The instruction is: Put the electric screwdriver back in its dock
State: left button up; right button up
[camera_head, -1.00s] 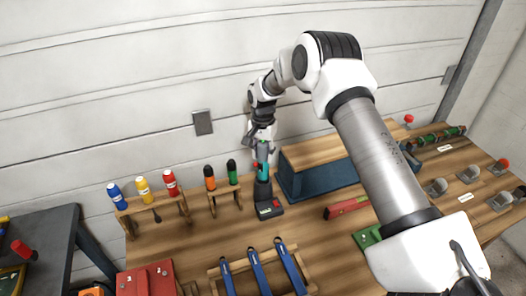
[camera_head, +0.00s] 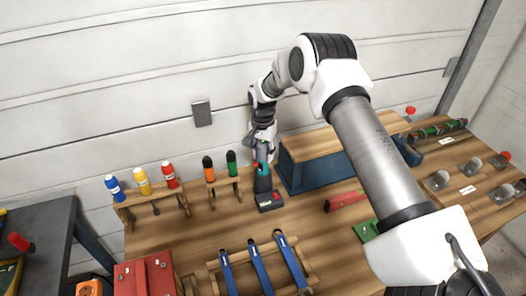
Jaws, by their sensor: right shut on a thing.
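The electric screwdriver (camera_head: 262,169), teal and black, stands upright over its dark dock (camera_head: 269,203) on the workbench. Its lower end meets the dock; the exact seating is too small to tell. My right gripper (camera_head: 262,150) comes from above and is shut on the screwdriver's upper part, partly hiding it. My left gripper is not in view.
A wooden rack with blue, yellow and red screwdrivers (camera_head: 142,181) and a rack with orange and green ones (camera_head: 231,163) stand to the left. A blue-sided block with a wooden top (camera_head: 320,165) stands close on the right. Blue-handled tools (camera_head: 258,270) lie in front.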

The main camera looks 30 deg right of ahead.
aim_at(263, 142)
jog(key=shift+f, duration=0.55)
dwell(0.7)
jog(key=o, duration=1.6)
jog(key=shift+r, duration=0.1)
notch_tip(263, 142, up, 7)
jog(key=p, duration=0.5)
jog(key=shift+s, duration=0.1)
